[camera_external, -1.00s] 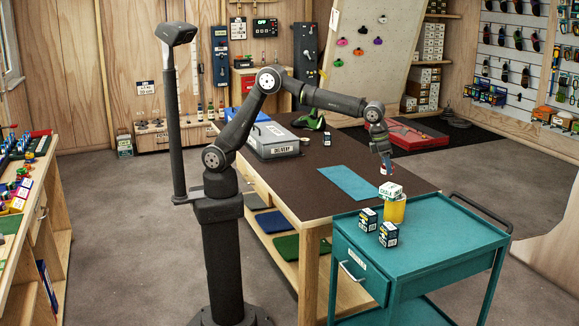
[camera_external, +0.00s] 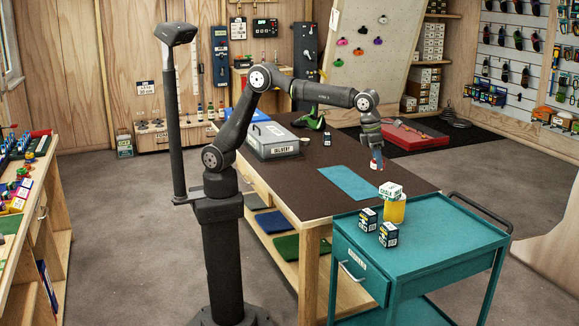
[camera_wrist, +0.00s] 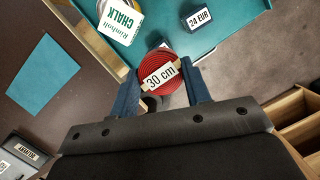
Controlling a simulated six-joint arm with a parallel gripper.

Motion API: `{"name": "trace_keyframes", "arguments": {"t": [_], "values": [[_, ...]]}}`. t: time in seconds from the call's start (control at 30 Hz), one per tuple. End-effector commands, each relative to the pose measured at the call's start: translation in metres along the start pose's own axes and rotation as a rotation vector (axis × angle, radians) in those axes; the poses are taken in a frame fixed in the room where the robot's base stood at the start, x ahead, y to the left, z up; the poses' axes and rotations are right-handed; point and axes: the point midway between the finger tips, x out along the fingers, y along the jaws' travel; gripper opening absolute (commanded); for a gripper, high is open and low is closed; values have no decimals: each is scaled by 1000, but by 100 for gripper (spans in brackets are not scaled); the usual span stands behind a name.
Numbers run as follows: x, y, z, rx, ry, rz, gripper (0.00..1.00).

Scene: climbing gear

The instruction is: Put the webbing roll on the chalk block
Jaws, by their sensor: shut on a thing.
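The webbing roll (camera_wrist: 160,74) is a red coil with a white "30 cm" label, and it shows small in the external view (camera_external: 376,165). My gripper (camera_wrist: 161,88) is shut on it, one dark blue finger at each side. The chalk block (camera_external: 389,189) is a white box with green lettering, on top of a yellow cylinder (camera_external: 392,211) on the teal cart. In the wrist view the chalk block (camera_wrist: 120,20) is ahead and left of the roll. The roll is held up in the air, apart from the block.
Two dark small boxes (camera_external: 367,220) (camera_external: 388,234) stand on the teal cart (camera_external: 440,236) beside the cylinder. A blue mat (camera_external: 347,183) lies on the brown table. A grey delivery case (camera_external: 270,143) and a green tool (camera_external: 310,118) are farther back.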

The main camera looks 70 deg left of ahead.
Motion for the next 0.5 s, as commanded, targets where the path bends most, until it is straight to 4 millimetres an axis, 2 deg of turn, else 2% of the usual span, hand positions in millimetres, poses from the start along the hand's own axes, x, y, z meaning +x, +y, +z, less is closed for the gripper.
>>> {"name": "trace_keyframes", "arguments": {"t": [0.1, 0.3, 0.5], "values": [[22, 20, 17, -5, 2, 2, 17], [54, 49, 44, -3, 1, 1, 17], [69, 62, 57, 0, 0, 1, 17]]}}
